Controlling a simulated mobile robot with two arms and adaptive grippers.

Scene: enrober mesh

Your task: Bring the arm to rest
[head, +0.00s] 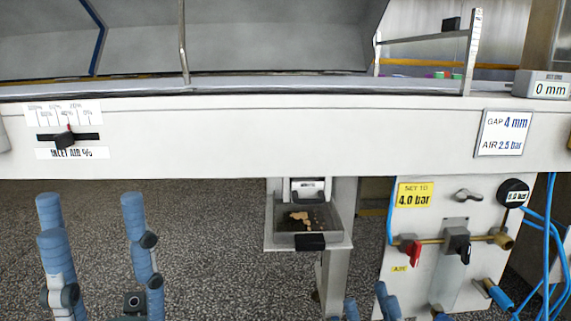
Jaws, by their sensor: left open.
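My left arm (57,255) shows at the lower left as blue upright links with grey and dark joints. The links stand apart from the machine's front beam, over the speckled floor. My left gripper's fingers do not show. Blue links of mine also show at the bottom edge, right of the middle (388,302). My right gripper does not show. I see nothing held.
The long white beam (280,135) crosses the view, with an inlet air slider (65,139) at left. Below it hangs a tray (308,238) with brown crumbs. At right are a valve panel (425,280), red lever (412,252) and blue hoses (549,250).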

